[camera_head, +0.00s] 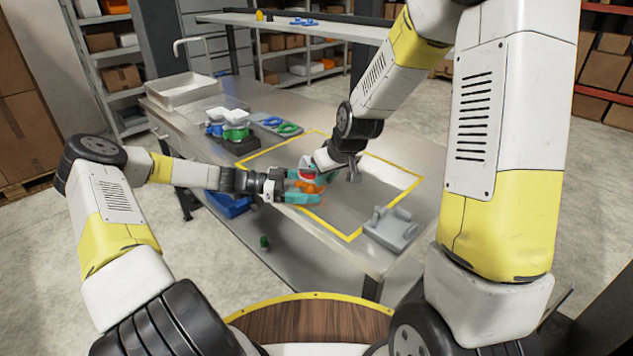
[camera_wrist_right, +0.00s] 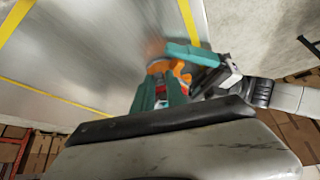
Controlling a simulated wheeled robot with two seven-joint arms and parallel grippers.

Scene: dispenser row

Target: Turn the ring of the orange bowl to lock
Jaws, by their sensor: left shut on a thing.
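The orange bowl (camera_head: 308,188) is small and partly hidden between the teal fingers of my left gripper (camera_head: 302,190), which is shut on it, above the worktable. In the right wrist view the bowl (camera_wrist_right: 158,66) shows as an orange curve beside a teal finger of the left gripper (camera_wrist_right: 192,54). My right gripper (camera_wrist_right: 159,95) reaches down at the bowl from above, its two teal fingers apart. A red and grey part shows between and behind these fingers; I cannot tell whether they touch it. The ring cannot be made out clearly.
A yellow frame (camera_head: 349,239) is marked on the steel table (camera_head: 245,95). A grey fixture (camera_head: 392,229) stands at its near right corner. Left and behind are a dispenser-like block with white, blue and green parts (camera_head: 232,128), green and blue rings (camera_head: 289,128) and a sink (camera_head: 187,88).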

